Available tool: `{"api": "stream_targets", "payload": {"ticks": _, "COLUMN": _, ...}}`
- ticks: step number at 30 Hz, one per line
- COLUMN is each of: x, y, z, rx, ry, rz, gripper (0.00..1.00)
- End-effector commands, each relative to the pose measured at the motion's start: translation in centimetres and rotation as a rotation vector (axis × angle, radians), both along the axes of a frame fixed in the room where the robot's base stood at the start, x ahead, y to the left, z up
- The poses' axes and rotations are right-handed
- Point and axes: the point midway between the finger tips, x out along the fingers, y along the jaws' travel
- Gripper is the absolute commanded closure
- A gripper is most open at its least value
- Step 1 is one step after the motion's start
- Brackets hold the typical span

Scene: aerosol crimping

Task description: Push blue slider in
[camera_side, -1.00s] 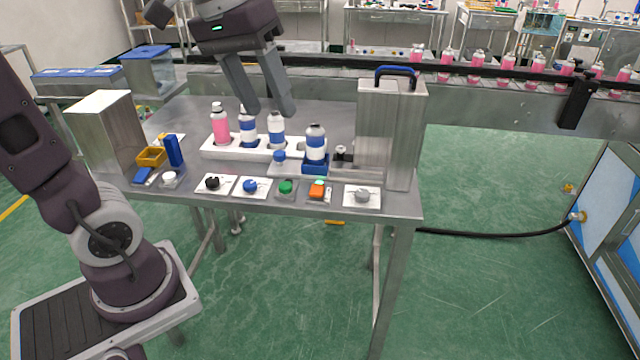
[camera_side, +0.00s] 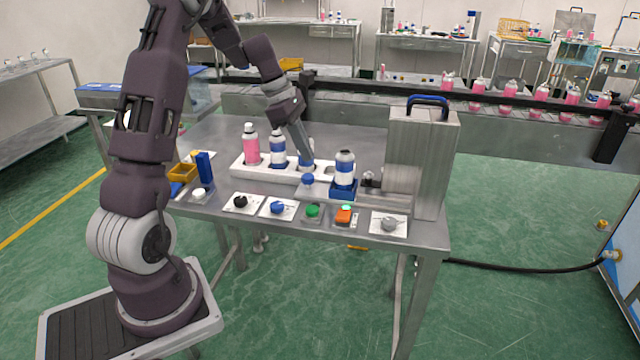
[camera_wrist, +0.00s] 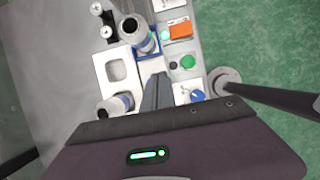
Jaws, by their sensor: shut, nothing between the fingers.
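The blue slider (camera_side: 343,190) is a blue block on a metal rail, holding an upright white-and-blue can (camera_side: 345,168). A round blue knob (camera_side: 308,180) stands at the rail's left end. My gripper (camera_side: 309,160) is shut and empty, pointing down just above and behind the knob, in front of a can in the white rack. In the wrist view my shut fingers (camera_wrist: 158,80) point toward the slider and its can (camera_wrist: 135,30). My fingers may hide the knob there; I cannot tell whether they touch it.
A metal crimping box (camera_side: 430,165) stands at the right. Black, blue, green (camera_side: 313,211), orange (camera_side: 344,215) and grey controls line the table's front edge.

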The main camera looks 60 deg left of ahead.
Motion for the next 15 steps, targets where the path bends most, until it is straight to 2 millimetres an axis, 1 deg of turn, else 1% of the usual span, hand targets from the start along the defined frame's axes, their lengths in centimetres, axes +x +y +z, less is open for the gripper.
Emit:
{"api": "stream_targets", "payload": {"ticks": 2, "x": 0.1, "y": 0.2, "z": -0.8, "rx": -0.011, "ry": 0.006, "rz": 0.022, "gripper": 1.00}}
{"api": "stream_targets", "payload": {"ticks": 5, "x": 0.5, "y": -0.3, "z": -2.1, "rx": -0.012, "ry": 0.008, "rz": 0.018, "gripper": 1.00}}
{"api": "stream_targets", "payload": {"ticks": 12, "x": 1.8, "y": -1.7, "z": -6.7, "rx": -0.011, "ry": 0.007, "rz": 0.014, "gripper": 1.00}}
{"api": "stream_targets", "payload": {"ticks": 15, "x": 2.2, "y": -2.1, "z": -8.1, "rx": -0.010, "ry": 0.007, "rz": 0.014, "gripper": 1.00}}
